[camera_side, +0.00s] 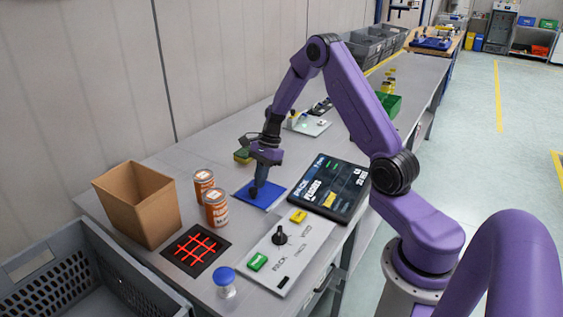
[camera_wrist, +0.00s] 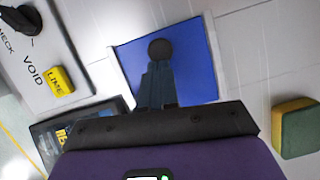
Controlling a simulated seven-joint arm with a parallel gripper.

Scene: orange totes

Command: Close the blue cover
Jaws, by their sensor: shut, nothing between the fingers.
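The blue cover (camera_side: 270,193) is a flat blue square at table level, left of the dark screen panel. It fills the middle of the wrist view (camera_wrist: 198,62), with a pale strip along its left edge. I cannot tell whether it lies flush or slightly raised. A dark round spot (camera_wrist: 160,48) shows on the blue face, just beyond my fingertips. My gripper (camera_side: 254,194) points down over the cover, shut and empty. Its fingers (camera_wrist: 158,68) hide part of the blue surface, and I cannot tell whether they touch it.
Two orange-labelled cans (camera_side: 215,212) stand left of the cover, near a cardboard box (camera_side: 140,210). A screen panel (camera_side: 328,190) and a control board with buttons (camera_side: 290,250) lie to the right and front. A yellow-green sponge (camera_wrist: 298,130) lies behind the cover.

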